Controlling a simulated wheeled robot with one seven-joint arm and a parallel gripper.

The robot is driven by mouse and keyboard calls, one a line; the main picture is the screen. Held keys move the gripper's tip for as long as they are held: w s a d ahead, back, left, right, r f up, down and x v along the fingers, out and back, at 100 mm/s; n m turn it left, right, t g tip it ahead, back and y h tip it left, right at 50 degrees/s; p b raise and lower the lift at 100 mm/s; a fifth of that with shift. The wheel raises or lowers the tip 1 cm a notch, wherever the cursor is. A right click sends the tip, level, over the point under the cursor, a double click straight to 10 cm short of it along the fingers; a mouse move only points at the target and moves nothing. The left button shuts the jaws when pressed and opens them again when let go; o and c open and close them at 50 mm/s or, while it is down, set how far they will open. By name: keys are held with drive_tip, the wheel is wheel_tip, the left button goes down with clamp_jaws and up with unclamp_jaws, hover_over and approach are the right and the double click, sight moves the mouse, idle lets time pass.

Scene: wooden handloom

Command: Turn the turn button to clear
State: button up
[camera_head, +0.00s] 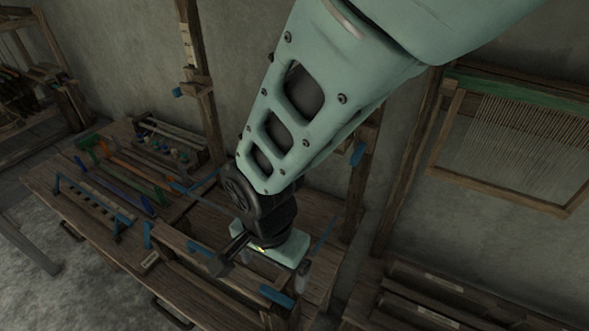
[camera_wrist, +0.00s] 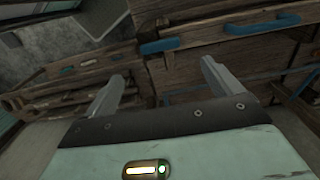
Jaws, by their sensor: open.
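My gripper (camera_wrist: 162,72) is open and empty, its two pale fingers spread in the wrist view. In the head view my gripper (camera_head: 262,268) hangs low over the front right of the wooden loom bench. A short blue bar (camera_wrist: 160,45) lies on a wooden edge just beyond the fingers, and I see no finger touching it. It may be the turn button, but I cannot tell for sure. A smaller teal piece (camera_wrist: 88,62) sits on a wooden rail to its left. My arm and gripper hide part of the bench in the head view.
A blue handle (camera_wrist: 262,24) is on a wooden panel beyond the right finger. Racks with coloured tools (camera_head: 130,165) stand on the bench to the left. Wooden posts (camera_head: 203,85) rise behind. A strung frame (camera_head: 515,140) hangs on the right wall.

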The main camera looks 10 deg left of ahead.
sight(276, 295)
wheel_tip(276, 295, down, 10)
drive_tip(key=shift+f+p, duration=0.1)
drive_tip(key=shift+p, duration=0.95)
drive_tip(key=c, duration=1)
